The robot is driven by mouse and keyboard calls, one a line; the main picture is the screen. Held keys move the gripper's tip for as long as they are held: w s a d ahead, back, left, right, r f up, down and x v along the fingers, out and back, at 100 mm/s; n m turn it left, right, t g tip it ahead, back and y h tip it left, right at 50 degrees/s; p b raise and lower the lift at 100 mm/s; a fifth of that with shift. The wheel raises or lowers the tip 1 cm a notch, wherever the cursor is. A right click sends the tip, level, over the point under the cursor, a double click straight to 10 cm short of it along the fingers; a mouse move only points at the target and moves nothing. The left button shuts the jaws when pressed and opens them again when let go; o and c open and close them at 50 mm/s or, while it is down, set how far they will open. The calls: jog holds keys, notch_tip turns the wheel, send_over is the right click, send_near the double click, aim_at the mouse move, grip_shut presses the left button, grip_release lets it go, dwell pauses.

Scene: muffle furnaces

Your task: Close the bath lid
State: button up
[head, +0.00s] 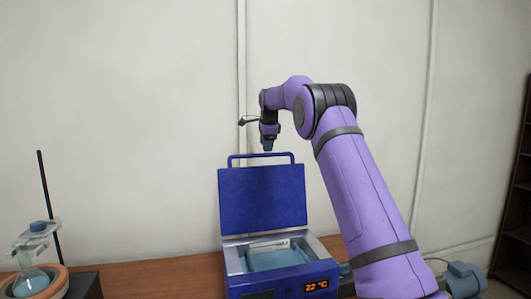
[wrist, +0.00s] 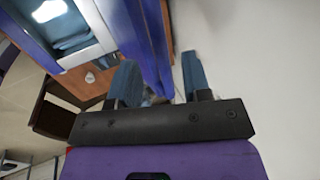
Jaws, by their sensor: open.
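The bath (head: 233,259) is a blue box on the bench with a pale inner basin and a display reading 22 °C. Its blue lid (head: 262,200) stands open, roughly upright at the back, with a blue bar handle (head: 262,155) along its top edge. My gripper (head: 267,146) points down just above the handle. In the wrist view my gripper (wrist: 160,75) is open, with blue fingertips apart. The lid (wrist: 135,35) runs down toward the gap between them, and the basin (wrist: 68,28) shows at upper left. I cannot tell whether a finger touches the handle.
A flask (head: 32,280) in a round holder and a dark stand rod (head: 48,205) are at the left. A grey-blue device (head: 465,278) sits at the lower right, and a dark shelf (head: 520,190) at the right edge. The wall is behind the lid.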

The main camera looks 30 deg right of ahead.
aim_at(266, 154)
jog(key=shift+x, duration=1.8)
jog(key=shift+a, duration=0.1)
jog(key=shift+c, duration=0.3)
grip_shut()
